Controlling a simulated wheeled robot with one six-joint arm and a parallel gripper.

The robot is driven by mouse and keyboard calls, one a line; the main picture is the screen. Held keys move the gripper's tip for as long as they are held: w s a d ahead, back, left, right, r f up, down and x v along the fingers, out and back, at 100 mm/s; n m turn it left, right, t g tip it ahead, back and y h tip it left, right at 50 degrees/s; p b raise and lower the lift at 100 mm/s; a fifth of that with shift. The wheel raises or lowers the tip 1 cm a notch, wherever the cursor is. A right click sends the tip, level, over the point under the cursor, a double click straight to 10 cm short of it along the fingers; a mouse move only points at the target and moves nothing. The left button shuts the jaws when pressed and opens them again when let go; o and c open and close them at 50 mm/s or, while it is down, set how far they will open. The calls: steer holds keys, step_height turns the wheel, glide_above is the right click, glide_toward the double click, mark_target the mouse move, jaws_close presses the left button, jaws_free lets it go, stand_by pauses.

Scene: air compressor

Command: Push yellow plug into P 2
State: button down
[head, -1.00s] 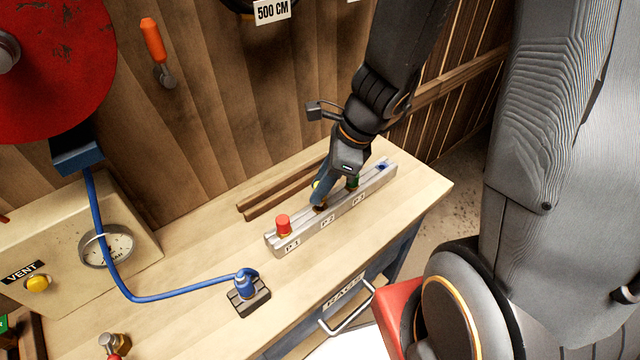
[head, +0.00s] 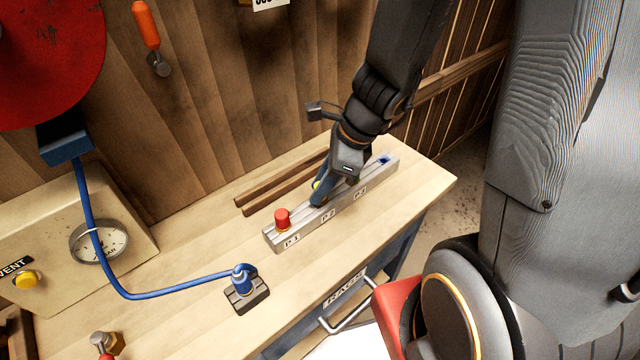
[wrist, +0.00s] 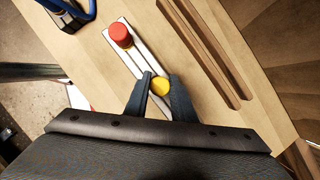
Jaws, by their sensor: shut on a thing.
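The metal rail (head: 345,199) with labels P 1, P 2 and P 3 lies on the workbench. The yellow plug (wrist: 161,86) stands at the P 2 place, between my fingertips in the wrist view; only a sliver of it (head: 316,185) shows in the head view. My gripper (head: 322,193) is shut on it, fingers pointing down at the rail. It also shows in the wrist view (wrist: 160,88). How deep the plug sits in P 2 is hidden by the fingers. A red plug (head: 282,219) stands upright at P 1.
Two wooden strips (head: 280,188) lie behind the rail. A blue hose (head: 180,296) runs to a blue fitting on a dark block (head: 245,292) in front. A gauge (head: 98,242) stands at the left. The bench front right is clear.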

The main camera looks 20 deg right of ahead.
steer(key=shift+f, duration=0.35)
steer(key=c, duration=1.4)
jaws_free()
steer(key=shift+o, duration=0.3)
steer(key=shift+o, duration=0.8)
